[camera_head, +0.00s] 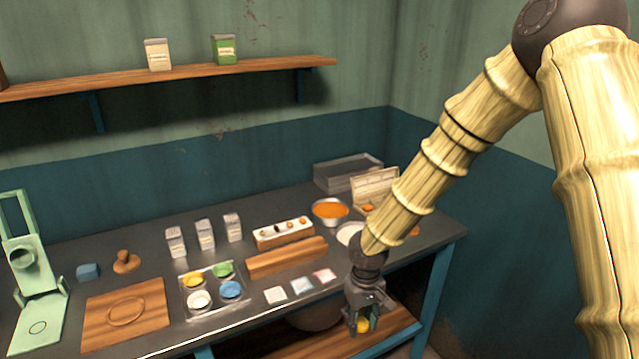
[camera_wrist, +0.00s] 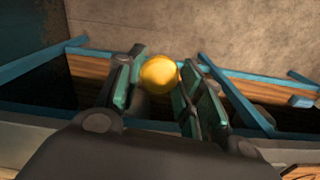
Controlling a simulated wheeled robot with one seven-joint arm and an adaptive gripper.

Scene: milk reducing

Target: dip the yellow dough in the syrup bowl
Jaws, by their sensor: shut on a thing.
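My gripper (camera_head: 362,322) hangs in front of the table's front edge, pointing down. It is shut on the yellow dough (camera_head: 363,326), a small round ball. In the wrist view the yellow dough (camera_wrist: 159,74) sits between the tips of my gripper (camera_wrist: 158,84). The syrup bowl (camera_head: 330,210), a metal bowl with orange liquid, stands at the back right of the table, up and left of my gripper and well apart from it. My arm passes to the right of the bowl and does not hide it.
The dark table (camera_head: 150,250) holds a tray of coloured cups (camera_head: 212,310), a wooden block (camera_head: 286,258), several small packets (camera_head: 302,285) and a box with small balls (camera_head: 283,233). A clear container (camera_head: 346,171) stands at the back. A lower wooden shelf (camera_head: 300,345) lies below my gripper.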

